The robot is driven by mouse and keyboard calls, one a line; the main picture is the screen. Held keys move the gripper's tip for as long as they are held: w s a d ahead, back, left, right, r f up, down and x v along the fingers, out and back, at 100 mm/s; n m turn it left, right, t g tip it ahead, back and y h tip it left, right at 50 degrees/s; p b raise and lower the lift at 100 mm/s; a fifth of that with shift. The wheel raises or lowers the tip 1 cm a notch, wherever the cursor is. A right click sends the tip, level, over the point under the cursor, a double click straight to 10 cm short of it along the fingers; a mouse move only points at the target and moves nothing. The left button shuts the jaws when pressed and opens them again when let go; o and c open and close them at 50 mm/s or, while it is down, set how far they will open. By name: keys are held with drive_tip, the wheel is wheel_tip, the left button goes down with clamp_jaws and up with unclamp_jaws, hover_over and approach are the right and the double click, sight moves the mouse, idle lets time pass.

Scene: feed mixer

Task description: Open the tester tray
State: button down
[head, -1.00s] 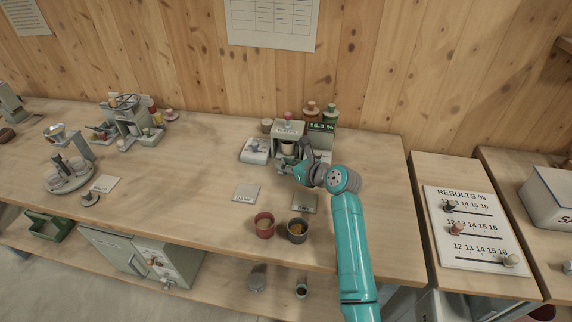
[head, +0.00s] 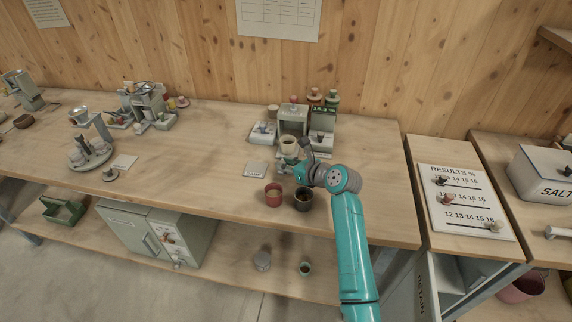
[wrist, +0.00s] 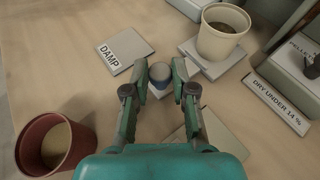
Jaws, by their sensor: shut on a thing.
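The tester (head: 293,121) is a grey box-shaped unit at the back of the bench in the head view. Its tray (wrist: 225,66) stands out in front of it, with a cream cup (wrist: 222,30) of dark contents upright on it. The cup also shows in the head view (head: 289,146), in front of the housing. My gripper (wrist: 160,78) is shut on the tray's round blue-grey knob (wrist: 159,70), which shows between the fingertips. In the head view my gripper (head: 297,165) is just in front of the cup and hides the knob.
A red cup (head: 273,196) and a dark cup (head: 303,200) stand near the bench's front edge, close to my arm. A DAMP card (wrist: 123,50) lies left of the knob.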

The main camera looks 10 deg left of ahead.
drive_tip(key=c, duration=0.9)
unclamp_jaws()
drive_tip(key=shift+c, duration=0.2)
drive_tip(key=v, duration=1.2)
drive_tip(key=shift+r, duration=0.1)
